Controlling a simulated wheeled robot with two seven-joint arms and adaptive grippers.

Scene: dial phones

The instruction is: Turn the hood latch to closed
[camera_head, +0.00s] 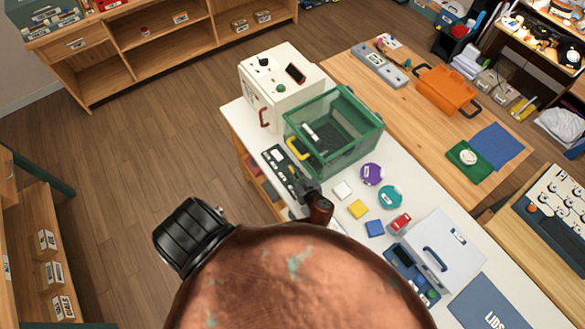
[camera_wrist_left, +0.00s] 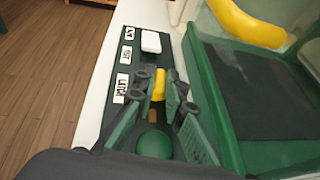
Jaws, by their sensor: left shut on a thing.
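The hood (camera_head: 345,130) is a clear box with a green frame and a yellow handle (camera_head: 297,149) on its near left side. Its green rim (camera_wrist_left: 215,110) and yellow handle (camera_wrist_left: 247,24) also show in the left wrist view. A dark control panel (camera_head: 275,160) lies beside it, with white labels; one (camera_wrist_left: 122,88) seems to read LATCH. My left gripper (camera_head: 306,188) is over the near end of the panel. In the left wrist view its fingers (camera_wrist_left: 160,88) are shut on a small yellow piece (camera_wrist_left: 158,84), which appears to be the latch. The latch's base is hidden by the fingers.
A white switch (camera_wrist_left: 150,41) and a green knob (camera_wrist_left: 154,145) are near the fingers. Coloured tiles, round pieces and a grey case (camera_head: 437,250) lie to the right on the white bench. A cream box (camera_head: 262,95) stands behind. The floor to the left is clear.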

